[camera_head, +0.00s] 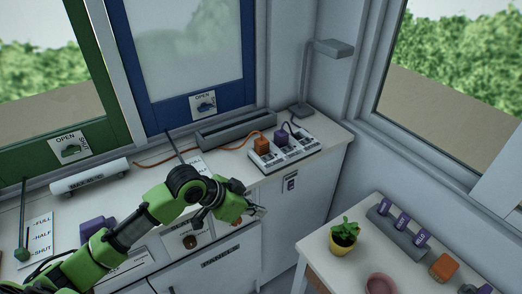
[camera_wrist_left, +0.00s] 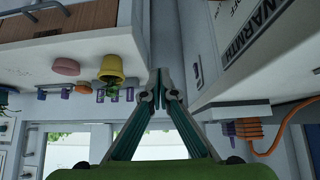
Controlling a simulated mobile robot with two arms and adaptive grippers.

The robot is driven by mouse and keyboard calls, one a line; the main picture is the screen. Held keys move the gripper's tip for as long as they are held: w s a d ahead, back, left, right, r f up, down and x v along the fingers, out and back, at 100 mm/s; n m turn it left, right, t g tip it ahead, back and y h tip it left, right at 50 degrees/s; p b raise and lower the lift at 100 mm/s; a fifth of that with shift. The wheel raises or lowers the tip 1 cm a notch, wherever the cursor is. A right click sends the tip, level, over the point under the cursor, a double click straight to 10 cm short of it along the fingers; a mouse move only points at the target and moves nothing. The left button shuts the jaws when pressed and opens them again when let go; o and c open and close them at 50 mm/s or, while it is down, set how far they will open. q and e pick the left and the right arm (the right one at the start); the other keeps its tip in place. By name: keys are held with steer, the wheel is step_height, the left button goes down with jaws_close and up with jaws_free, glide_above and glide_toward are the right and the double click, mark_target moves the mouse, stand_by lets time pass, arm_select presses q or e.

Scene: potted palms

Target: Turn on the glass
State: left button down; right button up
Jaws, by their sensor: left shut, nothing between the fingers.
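The blue-framed window (camera_head: 247,92) at the back holds a pale, cloudy glass pane (camera_head: 185,40). A small dark switch on a white plate (camera_head: 290,182) sits on the cabinet's front, right of my left gripper. I cannot tell what it controls. My left gripper (camera_head: 258,210) is shut and empty, in front of the counter's front edge. The left wrist view, which looks upside down, shows its closed fingertips (camera_wrist_left: 160,82) apart from anything. My right gripper is in neither view.
A power strip (camera_head: 304,152) with an orange plug (camera_head: 261,145) and a purple plug (camera_head: 282,138) lies on the counter. A desk lamp (camera_head: 331,47) stands behind. A side table (camera_head: 318,246) at right holds a yellow-potted plant (camera_head: 344,236) and purple-topped items.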

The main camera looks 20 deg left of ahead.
arm_select(q)
steer(key=w+a+r+t, duration=0.1)
steer(key=w+a+r, duration=0.3)
steer(key=r, duration=0.5)
steer(key=w+a+r+t+h, duration=0.1)
steer(key=w+a+r, duration=0.3)
steer(key=r, duration=0.4)
steer(key=shift+w+a+r, duration=0.2)
steer(key=shift+w+r, duration=0.2)
steer(key=shift+w, duration=0.15)
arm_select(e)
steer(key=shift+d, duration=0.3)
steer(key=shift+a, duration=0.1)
arm_select(q)
steer(key=p, duration=0.3)
glide_above(265, 158)
step_height(265, 158, down, 6)
steer(key=shift+f, duration=0.1)
step_height(265, 158, down, 3)
steer(key=shift+r+p, duration=0.2)
steer(key=shift+p, duration=0.45)
steer(key=shift+f, duration=0.65)
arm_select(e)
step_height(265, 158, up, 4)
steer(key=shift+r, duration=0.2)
